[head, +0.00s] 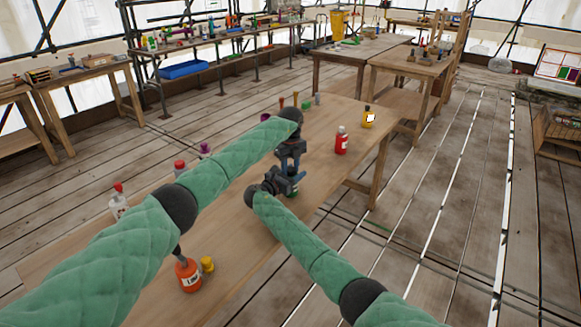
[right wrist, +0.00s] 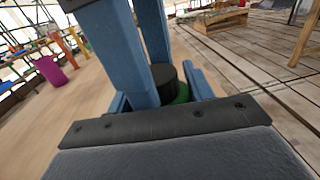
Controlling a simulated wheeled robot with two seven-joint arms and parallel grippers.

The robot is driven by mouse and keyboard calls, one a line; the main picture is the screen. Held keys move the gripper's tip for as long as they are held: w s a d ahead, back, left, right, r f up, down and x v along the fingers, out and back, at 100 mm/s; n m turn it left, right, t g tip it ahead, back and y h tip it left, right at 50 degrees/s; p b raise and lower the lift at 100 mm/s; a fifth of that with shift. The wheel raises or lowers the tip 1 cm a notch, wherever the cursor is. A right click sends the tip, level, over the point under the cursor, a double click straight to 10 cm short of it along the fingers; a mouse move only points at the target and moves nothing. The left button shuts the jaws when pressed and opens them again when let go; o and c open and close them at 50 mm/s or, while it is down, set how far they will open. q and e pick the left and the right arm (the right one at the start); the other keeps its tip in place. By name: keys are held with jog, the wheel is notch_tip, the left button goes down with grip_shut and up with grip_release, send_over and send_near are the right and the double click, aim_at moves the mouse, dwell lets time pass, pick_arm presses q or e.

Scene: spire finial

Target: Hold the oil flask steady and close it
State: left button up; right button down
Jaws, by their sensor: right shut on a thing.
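The oil flask appears to be the mostly hidden green object with a dark round top between my grippers. A little green (head: 292,193) shows in the head view. The right wrist view shows its green body (right wrist: 182,94) and dark top (right wrist: 167,78). My right gripper (head: 290,186) is shut on it low down, its blue fingers on either side. My left gripper (head: 291,163) points down from above. Its two blue fingers reach to the dark top with a gap between them. I cannot tell whether they grip the top.
An orange bottle (head: 187,275) stands beside a yellow cap (head: 207,264) on the table's near part. A purple cup (right wrist: 50,75) stands left. Bare tabletop (head: 250,235) lies nearer.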

pick_arm(q)
jog(key=c, duration=0.3)
jog(key=shift+m, duration=1.8)
jog(key=shift+c, duration=0.2)
jog(key=o, duration=1.1)
jog(key=shift+r, duration=2.3)
jog(key=shift+c, duration=0.6)
jog(key=shift+c, duration=1)
jog(key=shift+r+n, duration=1.7)
jog(key=shift+n, duration=0.1)
